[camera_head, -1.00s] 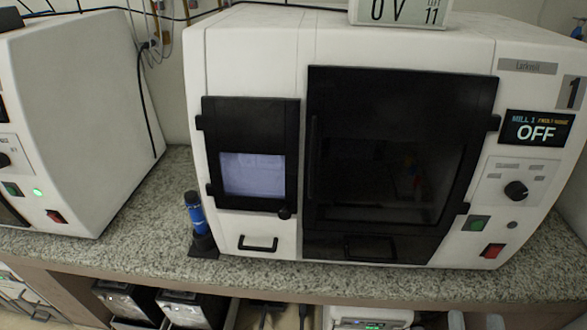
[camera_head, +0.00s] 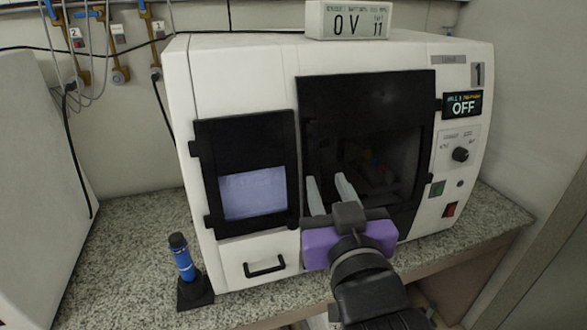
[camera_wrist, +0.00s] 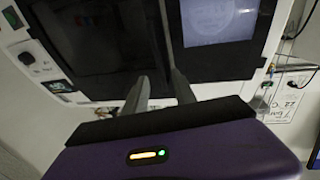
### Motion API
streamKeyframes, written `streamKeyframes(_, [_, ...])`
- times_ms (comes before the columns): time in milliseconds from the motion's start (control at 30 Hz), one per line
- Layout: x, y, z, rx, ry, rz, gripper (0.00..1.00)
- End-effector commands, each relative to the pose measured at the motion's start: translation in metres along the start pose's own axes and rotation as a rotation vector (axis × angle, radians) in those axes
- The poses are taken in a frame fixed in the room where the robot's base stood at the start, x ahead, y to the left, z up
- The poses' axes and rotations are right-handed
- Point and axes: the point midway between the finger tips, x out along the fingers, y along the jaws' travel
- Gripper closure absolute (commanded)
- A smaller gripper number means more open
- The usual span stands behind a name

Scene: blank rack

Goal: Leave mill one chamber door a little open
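Mill one (camera_head: 240,65) is a white machine marked 1, with OFF on its small display. Its black chamber door (camera_head: 365,88) has a dark window and looks shut, though the arm covers its lower part. A thin vertical black handle (camera_head: 309,145) runs along the door's left side. My gripper (camera_head: 327,180) is in front of the door's lower left, fingers apart and nothing held. In the wrist view, which sees the mill turned over, the handle bar (camera_wrist: 165,25) runs toward the space between the fingertips (camera_wrist: 157,76); contact cannot be told.
A smaller black door with a pale screen (camera_head: 252,193) is left of the chamber door. A blue-handled tool in a black stand (camera_head: 183,258) is on the granite counter (camera_head: 120,250) at the front left. Another white machine (camera_head: 40,170) stands further left. A meter (camera_head: 347,20) sits on top.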

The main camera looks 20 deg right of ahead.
Motion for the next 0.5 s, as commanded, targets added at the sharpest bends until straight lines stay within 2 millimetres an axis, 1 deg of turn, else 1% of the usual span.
streamKeyframes(167, [0.013,0.001,0.002,0.007,-0.012,0.004,0.68])
streamKeyframes(400, [0.051,0.002,0.002,0.006,-0.012,0.004,0.68])
streamKeyframes(500, [0.063,0.001,0.003,0.007,-0.012,0.002,0.68])
